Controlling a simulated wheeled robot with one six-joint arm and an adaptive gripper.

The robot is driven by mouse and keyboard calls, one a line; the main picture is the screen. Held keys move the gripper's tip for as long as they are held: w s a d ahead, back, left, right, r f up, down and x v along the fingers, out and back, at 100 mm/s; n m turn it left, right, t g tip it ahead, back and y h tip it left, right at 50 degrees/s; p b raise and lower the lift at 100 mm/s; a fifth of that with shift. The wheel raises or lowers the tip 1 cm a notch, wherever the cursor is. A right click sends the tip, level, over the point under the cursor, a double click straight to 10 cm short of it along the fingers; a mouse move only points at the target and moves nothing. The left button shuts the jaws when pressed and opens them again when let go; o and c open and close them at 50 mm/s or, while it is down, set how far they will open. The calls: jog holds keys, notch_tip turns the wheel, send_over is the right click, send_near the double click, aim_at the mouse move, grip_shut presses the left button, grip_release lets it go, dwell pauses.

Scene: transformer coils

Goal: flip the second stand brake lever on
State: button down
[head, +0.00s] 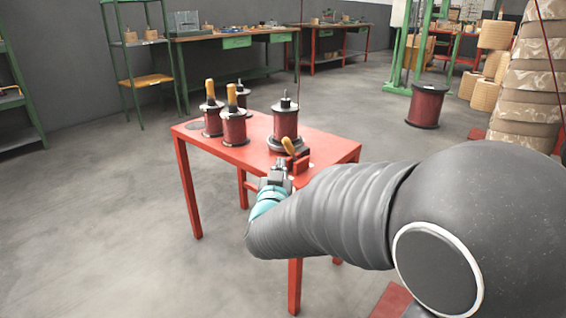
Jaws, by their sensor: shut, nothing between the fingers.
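A red table (330,148) holds several dark-red wound spools. The front right spool (286,121) sits on a dark round stand (284,146). A short orange lever (289,146) leans up and to the left beside this stand, above a red block (301,162). My gripper (277,168) is at the front edge of the table, just below and left of this lever; it is shut and holds nothing. I cannot tell whether it touches the lever. Two more orange handles, the left one (210,89) and the nearer one (232,97), stand upright at the left spools. Which lever is the second is unclear.
Left of the front right spool are the far left spool (212,121) and a nearer one (234,128). A large spool (427,106) stands on the floor behind. Workbenches (220,60) line the back wall. The floor left of the table is free.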

aim_at(291, 152)
jog(key=s+a+f+m+t+h+b, duration=0.2)
jog(key=s+a+f+h, duration=0.3)
jog(key=f+h, duration=0.2)
jog(key=shift+s+m+t+h, duration=0.3)
jog(key=shift+t+h, duration=0.1)
jog(key=shift+h, duration=0.6)
jog(key=x, duration=1.4)
jog(key=shift+d+r, duration=0.1)
